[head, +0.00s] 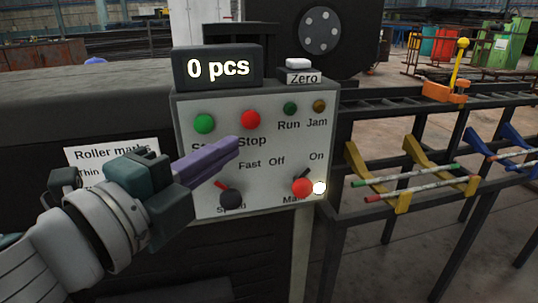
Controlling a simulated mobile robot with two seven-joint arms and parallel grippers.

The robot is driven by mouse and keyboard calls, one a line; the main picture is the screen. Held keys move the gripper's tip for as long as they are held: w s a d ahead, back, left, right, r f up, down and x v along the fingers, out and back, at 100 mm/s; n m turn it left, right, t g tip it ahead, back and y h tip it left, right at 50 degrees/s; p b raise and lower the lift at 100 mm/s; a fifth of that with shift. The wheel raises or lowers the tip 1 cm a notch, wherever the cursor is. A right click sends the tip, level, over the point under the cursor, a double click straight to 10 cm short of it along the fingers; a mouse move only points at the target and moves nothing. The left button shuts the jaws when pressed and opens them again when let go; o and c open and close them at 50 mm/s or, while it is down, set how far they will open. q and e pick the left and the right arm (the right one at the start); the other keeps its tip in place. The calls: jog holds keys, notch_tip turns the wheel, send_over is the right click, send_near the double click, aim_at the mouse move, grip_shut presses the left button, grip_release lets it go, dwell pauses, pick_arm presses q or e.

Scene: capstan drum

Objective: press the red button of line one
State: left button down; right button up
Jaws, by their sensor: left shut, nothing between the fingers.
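The control panel (268,180) faces me with a green button (204,124) over a partly hidden label and a red button (250,119) labelled Stop. My left gripper (236,146) is shut and empty, its purple fingers pointing right, with the tips just below the red button in the picture. I cannot tell whether the tips touch the panel. The fingers cover part of the Start-side label. No label in view names line one. My right gripper is not in view.
A display (218,68) reads 0 pcs, next to a white Zero button (298,64). Below are a black selector (231,198), a red Main knob (302,187) and a lit white lamp (320,188). A rack with yellow cradles (357,164) holding rods stands right.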

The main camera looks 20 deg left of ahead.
pick_arm(q)
jog(key=shift+s+a, duration=0.2)
jog(key=shift+s, duration=1.05)
jog(key=shift+s+a, duration=0.2)
jog(key=shift+s, duration=1)
